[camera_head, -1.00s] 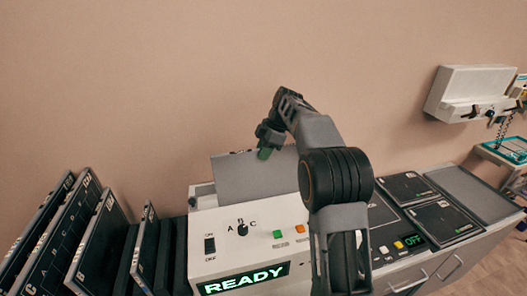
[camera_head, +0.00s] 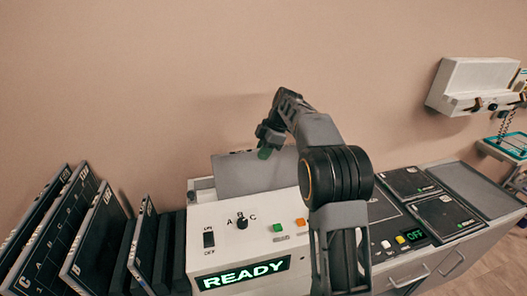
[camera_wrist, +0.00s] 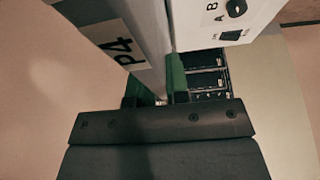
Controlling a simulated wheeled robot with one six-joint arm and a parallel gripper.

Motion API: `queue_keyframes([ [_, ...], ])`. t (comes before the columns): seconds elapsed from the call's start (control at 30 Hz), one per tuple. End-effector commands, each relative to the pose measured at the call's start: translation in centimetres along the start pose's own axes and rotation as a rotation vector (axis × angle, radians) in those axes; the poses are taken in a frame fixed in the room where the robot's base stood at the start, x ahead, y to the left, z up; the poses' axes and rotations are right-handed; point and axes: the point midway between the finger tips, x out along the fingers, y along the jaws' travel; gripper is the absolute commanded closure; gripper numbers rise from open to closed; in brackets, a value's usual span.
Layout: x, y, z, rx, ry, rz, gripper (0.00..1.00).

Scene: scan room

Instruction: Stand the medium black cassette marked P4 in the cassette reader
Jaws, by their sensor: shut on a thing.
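The P4 cassette (camera_head: 250,174) stands nearly upright at the back of the cassette reader (camera_head: 226,236), its plain grey face toward my body camera. Its lower edge is hidden behind the reader's top, so I cannot tell how deep it sits. In the wrist view the cassette (camera_wrist: 154,30) shows its P4 label, and the white reader (camera_wrist: 215,34) is close beside it. My gripper (camera_head: 266,146) is shut on the cassette's upper edge. Its green-padded fingers (camera_wrist: 160,82) also show in the wrist view.
Several black cassettes (camera_head: 92,238) lean in a rack left of the reader. The reader's display (camera_head: 243,275) reads READY. At the right, a counter (camera_head: 440,262) carries dark panels (camera_head: 443,216) and a display reading OFF. A white wall unit (camera_head: 468,88) hangs further right. The wall is close behind.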

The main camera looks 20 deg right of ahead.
Motion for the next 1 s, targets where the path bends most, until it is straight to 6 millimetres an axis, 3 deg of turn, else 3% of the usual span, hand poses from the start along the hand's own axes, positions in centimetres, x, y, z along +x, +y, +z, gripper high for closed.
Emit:
queue_keyframes([
  [0.67,0.86,0.01,0.37,-0.001,0.001,0.003,1.0],
  [0.7,0.86,0.02,0.37,-0.001,0.001,0.003,0.8],
  [1.0,0.97,0.0,0.43,0.0,0.0,0.001,0.54],
])
